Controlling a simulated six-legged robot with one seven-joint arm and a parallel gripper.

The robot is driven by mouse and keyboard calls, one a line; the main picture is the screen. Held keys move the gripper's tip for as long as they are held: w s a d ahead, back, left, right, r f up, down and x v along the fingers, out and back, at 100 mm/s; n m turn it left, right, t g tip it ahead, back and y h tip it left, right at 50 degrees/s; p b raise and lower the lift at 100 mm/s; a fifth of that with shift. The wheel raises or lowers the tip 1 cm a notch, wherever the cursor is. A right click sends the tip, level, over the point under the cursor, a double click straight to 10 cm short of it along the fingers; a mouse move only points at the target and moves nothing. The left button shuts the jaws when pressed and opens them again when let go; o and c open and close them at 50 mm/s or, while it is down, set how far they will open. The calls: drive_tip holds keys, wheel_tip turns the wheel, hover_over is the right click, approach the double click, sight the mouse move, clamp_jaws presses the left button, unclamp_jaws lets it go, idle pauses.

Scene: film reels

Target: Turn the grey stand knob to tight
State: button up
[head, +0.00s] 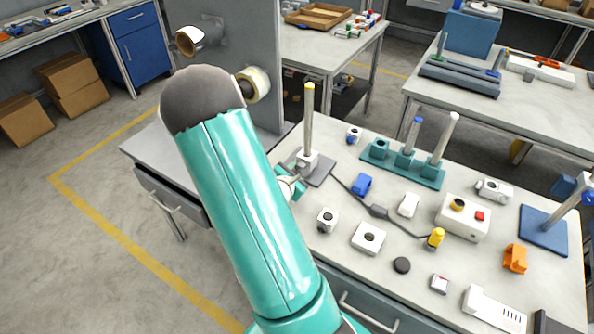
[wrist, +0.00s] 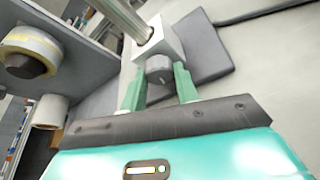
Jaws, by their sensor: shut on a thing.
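The grey stand knob (wrist: 159,72) sits on the side of a light clamp block (wrist: 158,45) in the wrist view. My gripper (wrist: 158,84) has its two green fingers on either side of the knob, closed on it. The block is around a metal post (wrist: 122,16) that rises from a dark grey base plate (wrist: 205,50). In the head view the post (head: 308,120) has a yellow tip, and the block (head: 308,160) sits low on it, near the base plate (head: 318,170). My gripper (head: 292,186) is partly hidden behind my arm there. The knob's tight mark is not visible.
A teal rack with posts (head: 405,165) stands right of the stand. A blue block (head: 362,184), a white box (head: 369,238) and a black cable lie close by. A grey panel with reels (head: 255,85) stands behind my arm.

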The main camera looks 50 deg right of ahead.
drive_tip(key=shift+m+t, duration=0.4)
drive_tip(key=shift+m, duration=0.2)
drive_tip(key=o, duration=1)
drive_tip(key=shift+c, duration=0.2)
drive_tip(key=shift+s, duration=0.1)
